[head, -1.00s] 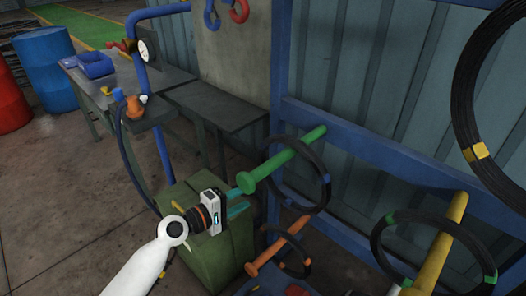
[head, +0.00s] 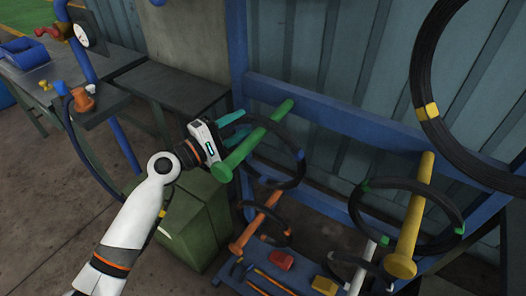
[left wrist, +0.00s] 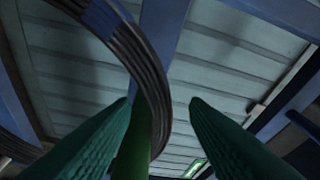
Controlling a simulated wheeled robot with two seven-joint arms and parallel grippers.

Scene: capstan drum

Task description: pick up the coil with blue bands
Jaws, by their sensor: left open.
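The coil with blue bands (head: 300,170) is a dark ring hanging on the green peg (head: 250,147) of the blue rack. In the left wrist view the coil (left wrist: 150,75) curves close in front of the fingers, with a blue band (left wrist: 100,18) at upper left. My left gripper (head: 243,127) is open, its teal fingers beside the green peg, near the coil's left side. In the wrist view the green peg (left wrist: 133,150) shows between the fingers, nearer the left one. I cannot tell whether a finger touches the coil. My right gripper is out of view.
A coil with green bands (head: 352,208) hangs on a yellow peg (head: 412,215) to the right. A coil with a yellow band (head: 428,75) is at upper right. An orange peg (head: 255,225) is below. A green cabinet (head: 190,225) stands under my left arm.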

